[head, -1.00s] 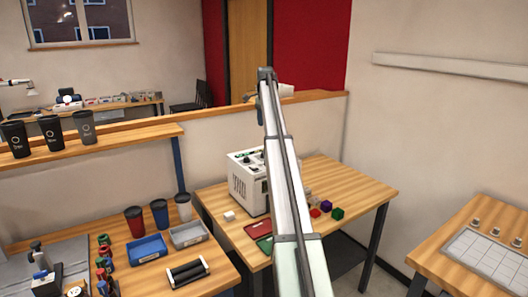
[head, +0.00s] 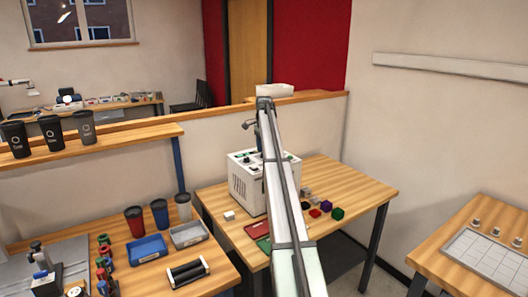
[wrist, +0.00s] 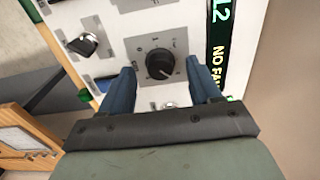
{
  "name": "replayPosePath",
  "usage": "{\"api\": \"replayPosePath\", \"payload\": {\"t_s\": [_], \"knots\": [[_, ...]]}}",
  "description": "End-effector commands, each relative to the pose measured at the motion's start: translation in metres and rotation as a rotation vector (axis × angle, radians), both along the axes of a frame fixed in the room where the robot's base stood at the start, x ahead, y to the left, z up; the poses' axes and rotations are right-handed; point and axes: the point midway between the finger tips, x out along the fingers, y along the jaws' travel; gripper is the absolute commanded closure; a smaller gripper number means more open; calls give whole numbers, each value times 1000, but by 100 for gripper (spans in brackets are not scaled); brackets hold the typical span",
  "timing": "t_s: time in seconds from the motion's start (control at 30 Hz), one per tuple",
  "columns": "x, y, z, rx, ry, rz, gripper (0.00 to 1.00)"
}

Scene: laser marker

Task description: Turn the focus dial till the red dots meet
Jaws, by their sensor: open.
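In the wrist view a black round dial (wrist: 160,64) with a pale pointer mark sits on a grey scale plate on the machine's white panel. My gripper (wrist: 163,80) is open, its two blue fingers on either side of the dial and apart from it. In the head view the white marker machine (head: 238,180) stands on the wooden table, partly hidden by my arm. My gripper (head: 249,124) shows small above the machine's top. No red dots can be made out.
In the wrist view another black knob (wrist: 84,44) is at left and a dark display strip (wrist: 217,40) with green-white letters at right.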

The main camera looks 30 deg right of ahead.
Motion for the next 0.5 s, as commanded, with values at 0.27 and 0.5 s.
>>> {"api": "replayPosePath", "payload": {"t_s": [0.27,0.5], "knots": [[0,0,-11,-1,-1,0,37],[0,0,-11,0,-1,0,40]]}}
